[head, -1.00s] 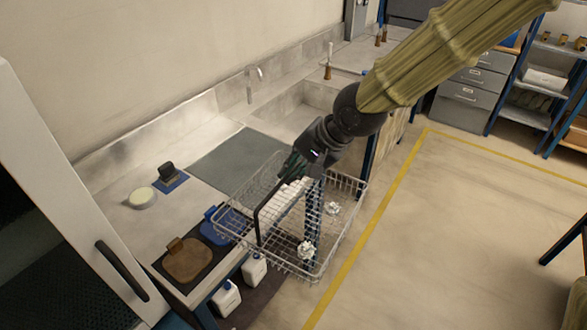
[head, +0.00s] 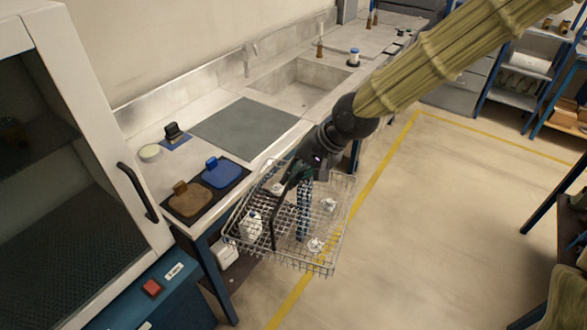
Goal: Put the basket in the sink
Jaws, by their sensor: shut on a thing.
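The wire basket (head: 318,265) hangs in the air in front of the counter's front edge, over the floor. It holds a few small white items (head: 328,204) and its near side hides part of the counter's legs. My gripper (head: 292,178) is shut on the basket's dark handle, above the basket's middle; the fingertips are partly hidden. The sink (head: 303,82) is a grey recessed basin in the counter, up and beyond the basket, with a tap (head: 247,58) at its back left. Its visible floor is empty.
A flat grey mat (head: 244,128) lies on the counter left of the sink. Blue (head: 220,172) and brown (head: 190,198) pieces sit on a dark mat at the front. A cabinet (head: 75,150) stands at left; open floor lies right.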

